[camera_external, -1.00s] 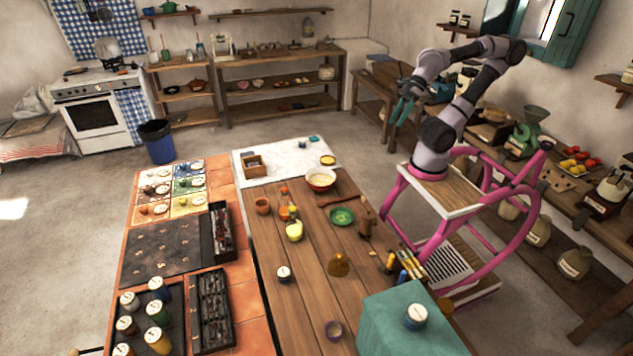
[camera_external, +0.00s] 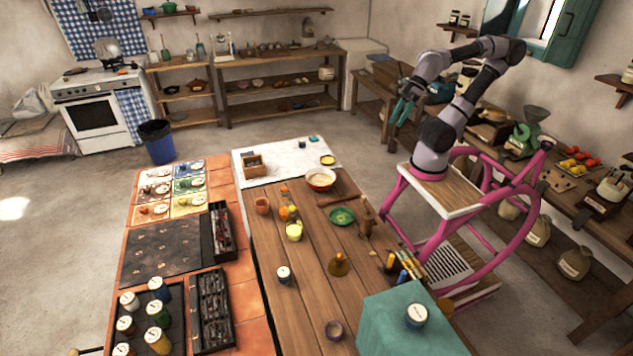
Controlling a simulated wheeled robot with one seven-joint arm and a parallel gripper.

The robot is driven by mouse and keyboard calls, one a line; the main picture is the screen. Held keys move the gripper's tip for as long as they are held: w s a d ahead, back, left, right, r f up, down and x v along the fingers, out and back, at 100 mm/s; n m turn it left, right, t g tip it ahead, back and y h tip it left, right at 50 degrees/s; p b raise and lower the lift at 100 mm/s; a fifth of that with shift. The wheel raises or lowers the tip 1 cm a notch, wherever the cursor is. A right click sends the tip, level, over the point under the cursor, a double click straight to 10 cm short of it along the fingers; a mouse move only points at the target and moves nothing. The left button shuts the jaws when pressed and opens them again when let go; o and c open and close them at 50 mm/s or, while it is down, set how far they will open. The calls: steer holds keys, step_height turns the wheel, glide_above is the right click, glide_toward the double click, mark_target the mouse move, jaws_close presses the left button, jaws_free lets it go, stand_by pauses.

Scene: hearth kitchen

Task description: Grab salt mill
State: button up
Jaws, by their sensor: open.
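A small brown wooden, mill-like object (camera_external: 366,216) stands upright near the right edge of the wooden table, beside a green bowl. It may be the salt mill, but it is too small here to be sure. My gripper (camera_external: 401,112), with teal fingers, is open and hangs in the air beyond the table's far right corner. It is well apart from the mill-like object and holds nothing visible.
The wooden table (camera_external: 305,290) also bears a red-rimmed bowl (camera_external: 320,178), a green bowl (camera_external: 342,216), a yellow cup (camera_external: 294,232) and a brass-coloured bell-like object (camera_external: 339,264). A teal-covered block (camera_external: 390,325) stands at the front right. Free floor lies behind the table.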

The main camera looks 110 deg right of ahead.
steer(key=shift+o, duration=0.2)
stand_by(0.3)
steer(key=n+g+h, duration=0.5)
steer(key=n+h, duration=0.9)
steer(key=n, duration=0.5)
glide_above(367, 220)
steer(key=s+d, duration=0.4)
steer(key=s, duration=0.4)
step_height(367, 220, down, 31)
steer(key=w+a+f+n+t, duration=0.3)
steer(key=a+f+n+t, duration=0.2)
steer(key=f+n+t, duration=0.65)
steer(key=shift+g+h, duration=0.4)
steer(key=shift+g, duration=0.05)
steer(key=x, duration=0.5)
steer(key=shift+f, duration=0.15)
jaws_close()
